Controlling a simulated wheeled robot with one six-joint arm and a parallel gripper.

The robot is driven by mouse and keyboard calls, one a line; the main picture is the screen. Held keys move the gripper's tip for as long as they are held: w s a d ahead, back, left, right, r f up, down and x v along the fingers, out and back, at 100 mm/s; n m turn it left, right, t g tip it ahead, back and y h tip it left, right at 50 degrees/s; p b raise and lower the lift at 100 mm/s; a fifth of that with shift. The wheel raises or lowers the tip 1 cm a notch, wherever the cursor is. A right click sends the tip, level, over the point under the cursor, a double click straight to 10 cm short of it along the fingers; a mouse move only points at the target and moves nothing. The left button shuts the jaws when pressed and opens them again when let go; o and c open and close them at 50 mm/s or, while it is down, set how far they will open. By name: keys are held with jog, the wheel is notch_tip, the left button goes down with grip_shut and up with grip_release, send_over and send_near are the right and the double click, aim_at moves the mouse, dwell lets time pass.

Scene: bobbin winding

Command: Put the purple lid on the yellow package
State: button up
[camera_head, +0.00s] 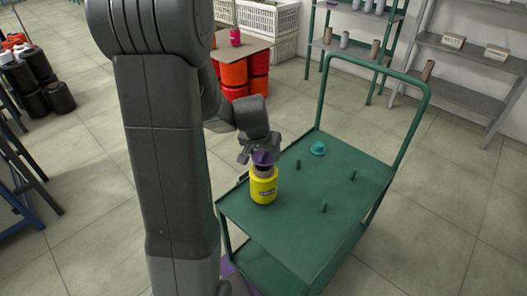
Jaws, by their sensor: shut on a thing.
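The yellow package (264,187) is a yellow cylinder with a dark label, standing upright on the near left part of the green cart top. A tan round part (264,171) shows at its open top. The purple lid (263,158) is just above the package, between my gripper's fingers. My gripper (259,155) points down over the package and is shut on the lid. The fingertips are small and partly hidden, and I cannot tell whether the lid touches the package.
The green cart (330,225) has several upright pegs and a teal piece (318,149) near its back edge. Its tall handle (415,115) rises on the right. Grey shelves (480,55) stand behind. Red drums (233,74) stand beyond the gripper.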

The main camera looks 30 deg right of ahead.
jog(key=shift+f+b, duration=1.45)
jog(key=shift+f, duration=0.15)
jog(key=o, duration=1)
jog(key=p+v, duration=0.2)
jog(key=v, duration=1.1)
jog(key=shift+r, duration=0.45)
